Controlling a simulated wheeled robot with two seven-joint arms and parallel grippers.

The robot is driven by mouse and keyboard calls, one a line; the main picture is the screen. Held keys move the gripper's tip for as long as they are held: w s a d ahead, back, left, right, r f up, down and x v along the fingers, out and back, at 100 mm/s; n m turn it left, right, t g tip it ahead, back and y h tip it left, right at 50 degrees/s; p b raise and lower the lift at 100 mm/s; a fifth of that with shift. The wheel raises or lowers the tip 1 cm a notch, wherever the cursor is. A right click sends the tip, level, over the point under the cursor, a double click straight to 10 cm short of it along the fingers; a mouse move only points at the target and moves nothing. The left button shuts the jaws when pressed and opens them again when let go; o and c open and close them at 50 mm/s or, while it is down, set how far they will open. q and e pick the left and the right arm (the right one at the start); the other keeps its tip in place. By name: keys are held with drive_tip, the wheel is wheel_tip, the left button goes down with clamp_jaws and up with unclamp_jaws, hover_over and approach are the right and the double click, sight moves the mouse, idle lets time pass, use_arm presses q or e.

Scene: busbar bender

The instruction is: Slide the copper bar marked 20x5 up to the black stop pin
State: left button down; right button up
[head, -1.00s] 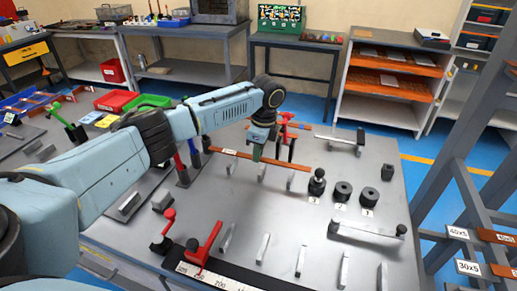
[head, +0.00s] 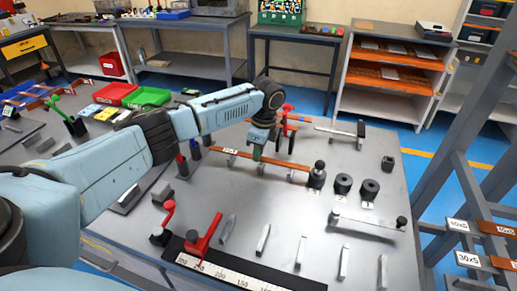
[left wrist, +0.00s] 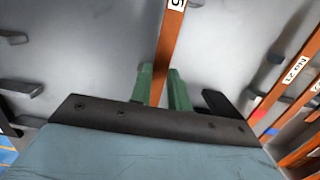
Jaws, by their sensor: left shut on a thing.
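A long copper bar (head: 283,165) lies over the grey bench top, its small white label near its left end too small to read. My left gripper (head: 257,152) is shut on it near mid-length. In the left wrist view the bar (left wrist: 171,48) passes between the green fingertips (left wrist: 161,76), with a white label ending in "5" at the top edge. The bar's right end is close beside a black ball-topped post (head: 317,174); I cannot tell if they touch, or whether this post is the stop pin. My right gripper is out of view.
Two black round dies (head: 343,183) stand right of the post. A red-handled clamp (head: 204,238) and a white scale (head: 228,276) are near the front. Several grey blocks and rails lie about the bench (head: 205,203). A rack with labelled copper bars (head: 497,229) is at right.

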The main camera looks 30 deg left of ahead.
sight(267, 159)
use_arm(q)
drive_tip(key=shift+f, duration=0.1)
drive_tip(key=shift+d, duration=0.15)
idle(0.4)
drive_tip(key=shift+w+d+p, duration=0.15)
drive_tip(key=shift+d+p, duration=0.15)
drive_tip(key=shift+d, duration=0.1)
drive_tip(key=c, duration=1.3)
unclamp_jaws()
drive_tip(key=shift+o, duration=0.2)
wheel_tip(267, 159, up, 13)
drive_tip(key=d+p, duration=0.1)
drive_tip(key=shift+w+d+r+p, duration=0.2)
drive_tip(key=shift+d+p, duration=0.1)
drive_tip(key=shift+p, duration=0.05)
